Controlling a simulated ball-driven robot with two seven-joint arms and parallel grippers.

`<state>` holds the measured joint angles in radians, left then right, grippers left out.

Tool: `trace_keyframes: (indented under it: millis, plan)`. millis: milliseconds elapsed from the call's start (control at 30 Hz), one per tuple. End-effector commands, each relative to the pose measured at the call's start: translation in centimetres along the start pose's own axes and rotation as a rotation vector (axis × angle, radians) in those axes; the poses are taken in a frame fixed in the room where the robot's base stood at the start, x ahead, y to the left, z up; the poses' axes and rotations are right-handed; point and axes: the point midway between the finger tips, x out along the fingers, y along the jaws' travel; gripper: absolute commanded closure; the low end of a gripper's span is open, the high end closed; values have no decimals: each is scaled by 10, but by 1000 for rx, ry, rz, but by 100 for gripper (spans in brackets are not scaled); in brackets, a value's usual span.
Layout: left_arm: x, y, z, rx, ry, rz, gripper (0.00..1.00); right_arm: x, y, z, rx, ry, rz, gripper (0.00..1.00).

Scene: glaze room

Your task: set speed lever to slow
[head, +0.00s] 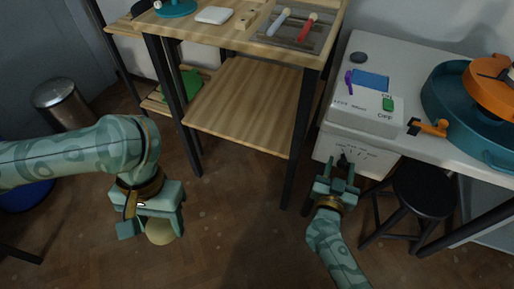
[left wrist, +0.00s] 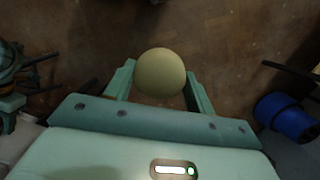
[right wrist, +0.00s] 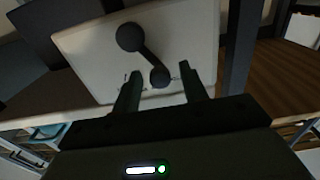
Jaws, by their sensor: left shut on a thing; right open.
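The speed lever (head: 344,160) is a small dark lever on the front face of the white control box, with scale marks around it. In the right wrist view the lever (right wrist: 147,54) has a dark round piece at each end. My right gripper (head: 338,172) is open in front of it. In the right wrist view the lever's lower end shows between the fingertips (right wrist: 160,80); I cannot tell whether they touch. My left gripper (head: 152,222) is shut on a pale yellow ball (left wrist: 160,73), held over the floor, away from the box.
On the control box (head: 362,120) are a green on/off switch (head: 388,104), a blue pad (head: 370,80) and a purple item. A teal basin with an orange wheel stands right. A black stool (head: 424,188) is right of my right gripper. A wooden shelf (head: 245,105) stands between the arms.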

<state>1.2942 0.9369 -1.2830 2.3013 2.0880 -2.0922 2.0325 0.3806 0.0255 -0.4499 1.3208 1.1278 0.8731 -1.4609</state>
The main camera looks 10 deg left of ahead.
Motion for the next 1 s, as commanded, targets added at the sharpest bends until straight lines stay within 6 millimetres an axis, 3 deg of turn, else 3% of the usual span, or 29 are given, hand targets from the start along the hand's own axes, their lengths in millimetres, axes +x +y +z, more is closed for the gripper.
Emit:
trace_keyframes:
  millis: [167,433,600,767,1000]
  plan:
    - [8,0,-2,0,-8,0,64,14,0,0,0,1,0,57]
    - [7,0,-2,0,-7,0,64,16,0,-1,0,1,0,57]
    - [7,0,-2,0,-7,0,64,15,0,-1,1,1,0,100]
    - [4,0,-1,0,-4,0,64,15,1,-3,18,1,0,100]
    - [-21,0,6,0,23,0,64,15,11,-10,236,1,-1,100]
